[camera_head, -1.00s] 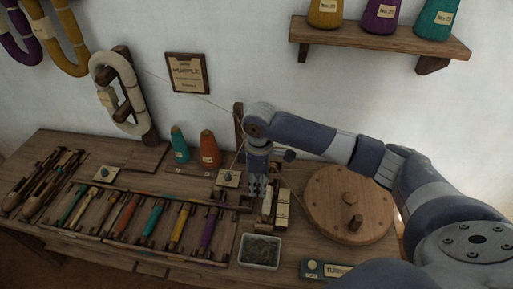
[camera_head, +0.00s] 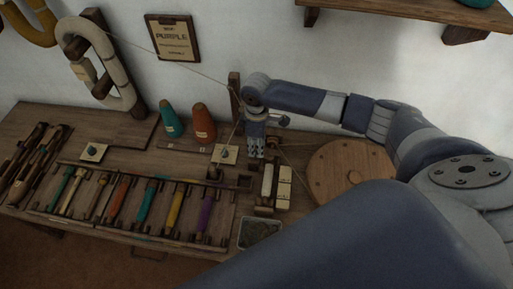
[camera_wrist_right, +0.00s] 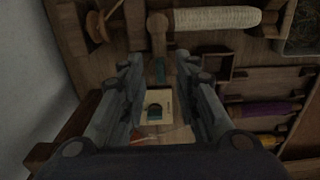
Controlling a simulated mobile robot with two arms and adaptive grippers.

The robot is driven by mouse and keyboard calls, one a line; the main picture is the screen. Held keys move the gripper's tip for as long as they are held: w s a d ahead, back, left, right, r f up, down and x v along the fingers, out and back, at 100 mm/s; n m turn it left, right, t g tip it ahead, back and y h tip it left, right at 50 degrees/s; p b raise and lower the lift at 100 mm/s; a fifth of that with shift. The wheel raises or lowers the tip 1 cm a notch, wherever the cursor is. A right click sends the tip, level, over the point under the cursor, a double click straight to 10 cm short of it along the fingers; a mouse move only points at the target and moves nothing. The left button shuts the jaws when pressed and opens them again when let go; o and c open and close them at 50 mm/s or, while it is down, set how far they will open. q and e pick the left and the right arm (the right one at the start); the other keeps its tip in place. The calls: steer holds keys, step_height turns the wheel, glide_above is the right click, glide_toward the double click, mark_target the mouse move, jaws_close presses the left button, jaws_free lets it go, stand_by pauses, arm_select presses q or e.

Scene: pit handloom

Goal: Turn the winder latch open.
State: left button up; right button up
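My right gripper (camera_head: 256,155) points down over the bench, in front of the upright wooden post (camera_head: 235,97). My left gripper is not in view.
A cream-wound bobbin (camera_wrist_right: 215,18) lies close beside the lever. A rack of coloured bobbins (camera_head: 165,208) and a grey tray (camera_head: 258,235) are at the front. Teal (camera_head: 171,120) and orange (camera_head: 204,124) cones stand near the wall. A thread runs to the post.

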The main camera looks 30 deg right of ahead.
steer(key=shift+f, duration=1.4)
steer(key=c, duration=0.6)
jaws_close()
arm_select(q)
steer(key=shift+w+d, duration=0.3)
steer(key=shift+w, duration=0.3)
